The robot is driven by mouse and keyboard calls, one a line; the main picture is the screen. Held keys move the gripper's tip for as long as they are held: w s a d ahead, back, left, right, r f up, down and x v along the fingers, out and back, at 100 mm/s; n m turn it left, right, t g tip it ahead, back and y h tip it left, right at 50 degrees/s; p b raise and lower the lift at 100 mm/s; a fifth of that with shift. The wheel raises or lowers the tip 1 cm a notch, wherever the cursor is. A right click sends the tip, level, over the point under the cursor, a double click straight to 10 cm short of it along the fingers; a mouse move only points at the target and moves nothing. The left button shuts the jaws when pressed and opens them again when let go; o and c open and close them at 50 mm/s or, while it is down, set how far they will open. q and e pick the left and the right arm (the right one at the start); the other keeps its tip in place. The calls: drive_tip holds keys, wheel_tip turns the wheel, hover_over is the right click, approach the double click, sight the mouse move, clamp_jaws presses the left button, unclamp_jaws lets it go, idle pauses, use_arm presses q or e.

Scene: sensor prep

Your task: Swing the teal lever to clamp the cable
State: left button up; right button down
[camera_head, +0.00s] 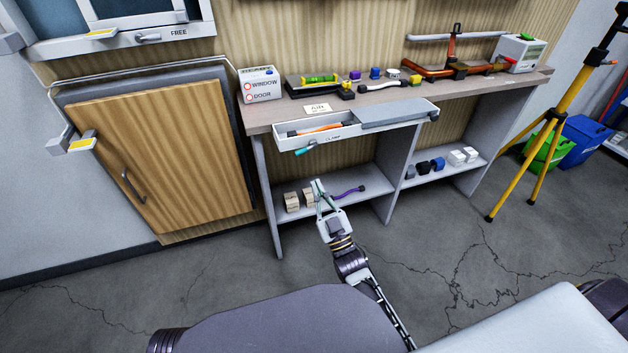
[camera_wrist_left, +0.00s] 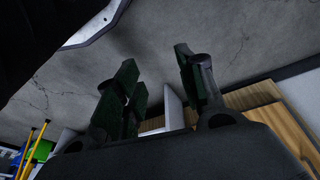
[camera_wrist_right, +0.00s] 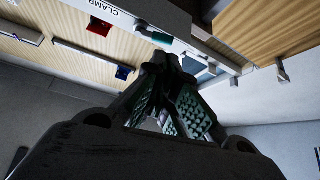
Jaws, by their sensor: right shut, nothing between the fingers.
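The teal lever (camera_head: 305,147) sticks out from the front of the shallow white drawer unit (camera_head: 290,141), beside the CLAMP label. It also shows in the right wrist view (camera_wrist_right: 155,37), just beyond my fingertips. A purple cable-like piece (camera_head: 347,193) lies by the lower shelf, partly behind my right gripper. My right gripper (camera_head: 318,185) is shut and empty, below the lever in the head view and apart from it there. Its fingertips (camera_wrist_right: 165,60) show close together in the right wrist view; contact with the lever cannot be told. My left gripper (camera_wrist_left: 153,62) is open and empty.
The bench top (camera_head: 262,116) holds a READY/WINDOW/DOOR box (camera_head: 260,85), a yellow-green level (camera_head: 319,79) and small blocks. Wooden blocks (camera_head: 292,202) stand on the lower shelf. A wooden door (camera_head: 165,150) is at left, a yellow tripod (camera_head: 560,105) at right.

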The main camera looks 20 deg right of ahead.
use_arm(q)
drive_tip(key=shift+s+a+f, duration=0.15)
drive_tip(key=shift+s+f, duration=0.05)
drive_tip(key=shift+f, duration=0.3)
use_arm(e)
drive_tip(key=v, duration=0.5)
drive_tip(key=shift+s+d, duration=0.1)
use_arm(q)
drive_tip(key=shift+w+r, duration=0.15)
